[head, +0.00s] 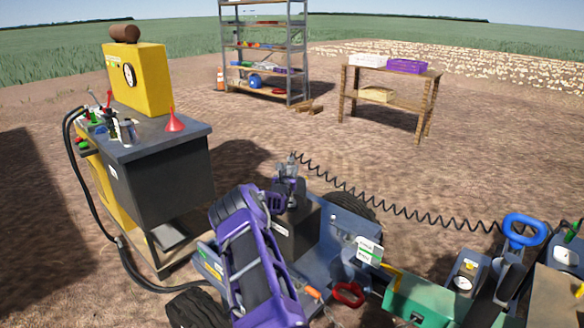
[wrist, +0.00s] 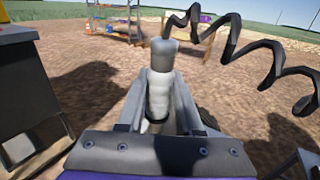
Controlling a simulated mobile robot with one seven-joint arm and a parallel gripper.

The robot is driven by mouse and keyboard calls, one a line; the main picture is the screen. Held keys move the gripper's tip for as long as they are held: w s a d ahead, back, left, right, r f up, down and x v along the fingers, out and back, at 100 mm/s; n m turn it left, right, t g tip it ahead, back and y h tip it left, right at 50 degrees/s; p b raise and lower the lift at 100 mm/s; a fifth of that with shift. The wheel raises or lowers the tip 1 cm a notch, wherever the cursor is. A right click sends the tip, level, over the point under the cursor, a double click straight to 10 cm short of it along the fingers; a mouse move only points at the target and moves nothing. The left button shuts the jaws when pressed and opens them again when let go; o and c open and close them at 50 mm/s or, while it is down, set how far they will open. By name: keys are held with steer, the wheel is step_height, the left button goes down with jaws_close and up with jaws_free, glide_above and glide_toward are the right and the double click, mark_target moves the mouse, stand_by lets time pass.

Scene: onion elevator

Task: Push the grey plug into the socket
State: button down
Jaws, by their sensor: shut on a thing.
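My gripper (head: 289,172) is raised above the blue-grey trailer in the middle of the head view. It is shut on the grey plug (wrist: 160,88), which stands upright between the two fingers in the wrist view. The plug's thick grey head shows above the fingertips. A black coiled cable (head: 400,208) runs from beside the gripper to the machine at the lower right; it also loops across the upper right of the wrist view (wrist: 232,40). I cannot pick out the socket for certain in either view.
A dark workbench (head: 160,185) with a yellow unit (head: 138,85) stands at the left. A red hook (head: 348,294), a green box (head: 420,300) and a blue handle (head: 524,230) are at the lower right. A shelf rack (head: 265,55) and wooden table (head: 385,100) stand farther back, beyond open dirt.

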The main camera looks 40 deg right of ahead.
steer(key=shift+f+b, duration=1.45)
steer(key=shift+f, duration=0.75)
steer(key=shift+f+b, duration=0.7)
steer(key=shift+f, duration=0.3)
steer(key=shift+f, duration=1.25)
steer(key=shift+f, duration=0.35)
steer(key=shift+f, duration=0.15)
steer(key=shift+c, duration=0.5)
jaws_free()
steer(key=shift+f, duration=0.1)
steer(key=shift+r+p, duration=2.55)
steer(key=shift+r, duration=1)
